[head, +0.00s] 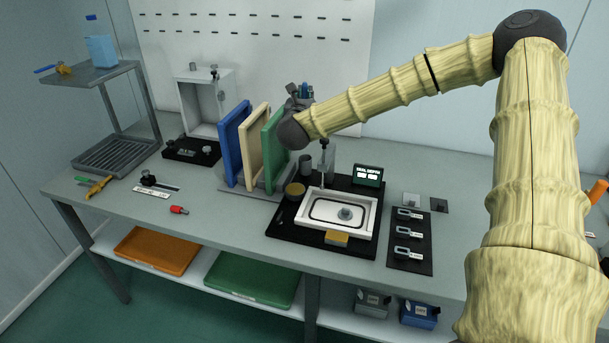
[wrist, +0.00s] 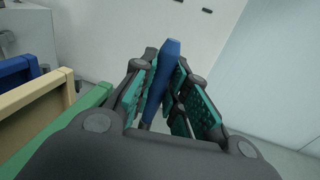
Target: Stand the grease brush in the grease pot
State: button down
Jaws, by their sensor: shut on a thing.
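My gripper (head: 300,95) is raised above the back of the bench, right of the upright panels. In the wrist view my gripper (wrist: 168,95) has its teal pads closed on a blue handle (wrist: 163,72), which I take for the grease brush. The handle is tilted, and its bristle end is hidden. A bit of blue (head: 304,91) shows at the gripper in the head view. On the black board below stand a dark cylinder (head: 306,165) and a short round pot with a brownish top (head: 294,190). I cannot tell for certain which is the grease pot.
Blue, cream and green panels (head: 270,150) stand in a rack just left of the gripper. A white tray fixture (head: 318,219), a thin post (head: 323,165) and a depth display (head: 368,175) share the black board.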

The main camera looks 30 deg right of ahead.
jog(key=shift+s+f, duration=0.1)
jog(key=shift+f, duration=0.3)
notch_tip(320, 180, down, 17)
jog(key=p, duration=0.3)
jog(key=shift+d, duration=0.1)
jog(key=shift+f, duration=0.2)
jog(key=c, duration=1.4)
grip_release()
jog(key=shift+r, duration=0.2)
jog(key=b+v, duration=0.2)
jog(key=v, duration=0.8)
jog(key=shift+s+f+b, duration=0.15)
jog(key=shift+s+b, duration=0.05)
jog(key=shift+b, duration=0.1)
jog(key=shift+v, duration=0.9)
jog(key=shift+w+r, duration=0.15)
jog(key=shift+r, duration=0.1)
